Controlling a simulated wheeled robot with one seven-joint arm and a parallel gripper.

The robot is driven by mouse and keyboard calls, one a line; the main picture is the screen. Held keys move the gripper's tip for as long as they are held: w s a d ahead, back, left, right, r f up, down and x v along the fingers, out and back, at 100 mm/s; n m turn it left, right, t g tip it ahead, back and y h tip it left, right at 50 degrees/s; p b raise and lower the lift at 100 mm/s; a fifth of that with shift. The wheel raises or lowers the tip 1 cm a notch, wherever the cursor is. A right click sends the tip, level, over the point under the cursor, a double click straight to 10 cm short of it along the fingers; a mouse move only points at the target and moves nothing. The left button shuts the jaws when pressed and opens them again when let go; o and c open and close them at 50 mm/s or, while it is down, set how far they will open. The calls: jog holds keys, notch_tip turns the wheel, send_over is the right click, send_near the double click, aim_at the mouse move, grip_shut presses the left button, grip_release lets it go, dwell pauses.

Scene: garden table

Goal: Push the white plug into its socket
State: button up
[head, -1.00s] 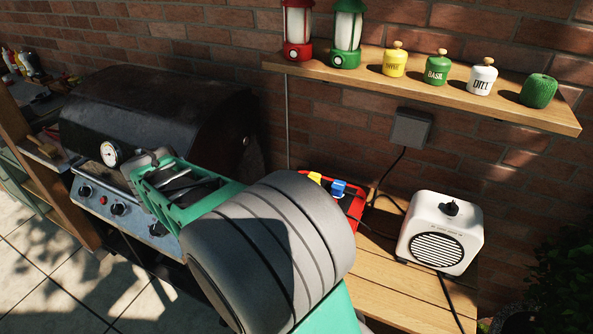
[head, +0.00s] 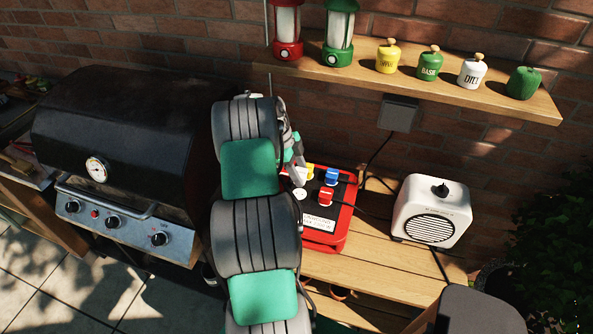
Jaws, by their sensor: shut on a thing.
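The red socket box (head: 346,228) lies on the wooden table, with a yellow plug (head: 308,171), a blue plug (head: 332,176) and a red plug (head: 326,196) standing in its top. A pale round socket (head: 299,194) shows at the box's left side, close to my arm. My gripper (head: 297,166) is over the box's back left part, mostly hidden behind my own arm. It is shut on a pale piece, the white plug (head: 298,178), of which only a little shows. I cannot tell whether the plug touches the socket.
A white heater (head: 432,216) stands right of the box, its cord hanging over the table edge. A dark cable runs up to a grey wall box (head: 399,113). A shelf (head: 440,85) with lanterns and jars hangs above. A black grill (head: 125,130) stands at left.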

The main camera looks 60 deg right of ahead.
aim_at(303, 195)
jog(key=shift+f, duration=0.1)
jog(key=shift+f+b, duration=1.3)
jog(key=shift+f, duration=1.5)
jog(key=shift+w+b, duration=0.1)
jog(key=shift+b, duration=0.95)
jog(key=shift+f+b, duration=0.65)
jog(key=o, duration=1.3)
jog(key=shift+o, duration=0.2)
jog(key=v, duration=0.8)
